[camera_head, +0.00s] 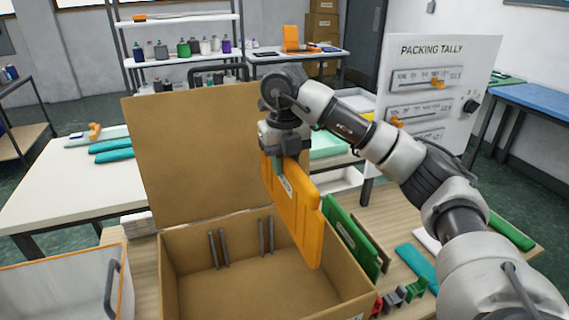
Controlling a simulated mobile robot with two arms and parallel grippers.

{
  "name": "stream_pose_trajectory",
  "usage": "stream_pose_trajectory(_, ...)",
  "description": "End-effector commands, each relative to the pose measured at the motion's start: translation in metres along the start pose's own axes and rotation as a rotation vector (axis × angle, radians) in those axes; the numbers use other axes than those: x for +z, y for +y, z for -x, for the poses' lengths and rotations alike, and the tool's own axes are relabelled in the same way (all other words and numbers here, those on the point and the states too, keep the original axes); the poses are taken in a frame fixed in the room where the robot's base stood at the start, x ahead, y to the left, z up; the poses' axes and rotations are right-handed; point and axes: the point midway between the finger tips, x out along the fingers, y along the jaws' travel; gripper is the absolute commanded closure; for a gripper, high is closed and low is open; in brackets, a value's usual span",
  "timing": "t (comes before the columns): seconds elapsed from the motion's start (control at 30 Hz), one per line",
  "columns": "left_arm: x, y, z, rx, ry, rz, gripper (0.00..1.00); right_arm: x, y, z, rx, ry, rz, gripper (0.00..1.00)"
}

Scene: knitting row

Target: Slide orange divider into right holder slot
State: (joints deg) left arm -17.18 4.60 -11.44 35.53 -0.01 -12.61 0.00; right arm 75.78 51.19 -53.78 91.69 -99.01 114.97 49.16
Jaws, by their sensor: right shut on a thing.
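The orange divider (298,214) is a flat panel with a small pale label. My right gripper (281,160) is shut on its upper left part and holds it upright above the right side of the open cardboard box (230,288). Inside the box, two pairs of dark grey upright slot holders stand at the back wall: a left holder (218,250) and a right holder (265,236). The divider's lower end hangs in front of the box's right wall in this view; I cannot tell whether any of it is below the rim. My left gripper is not in view.
The box's raised flap (190,160) stands behind it. A packing tally board (428,80) stands behind. A clear-fronted bin (60,290) is at left.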

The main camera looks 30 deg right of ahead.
Motion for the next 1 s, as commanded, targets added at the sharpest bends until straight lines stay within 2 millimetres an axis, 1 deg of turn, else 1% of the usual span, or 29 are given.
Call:
stream_pose_trajectory(0.03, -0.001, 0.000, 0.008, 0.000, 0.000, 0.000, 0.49, 0.000, 0.000, 0.009, 0.000, 0.000, -0.001, 1.00)
stream_pose_trajectory(0.6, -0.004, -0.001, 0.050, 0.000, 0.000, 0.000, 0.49, 0.000, 0.000, 0.053, 0.000, 0.000, 0.000, 1.00)
stream_pose_trajectory(0.7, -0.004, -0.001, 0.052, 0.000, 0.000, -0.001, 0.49, 0.000, 0.000, 0.056, 0.000, 0.001, 0.000, 1.00)
stream_pose_trajectory(1.0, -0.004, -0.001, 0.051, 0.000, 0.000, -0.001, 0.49, 0.000, 0.000, 0.054, 0.000, 0.001, 0.009, 1.00)
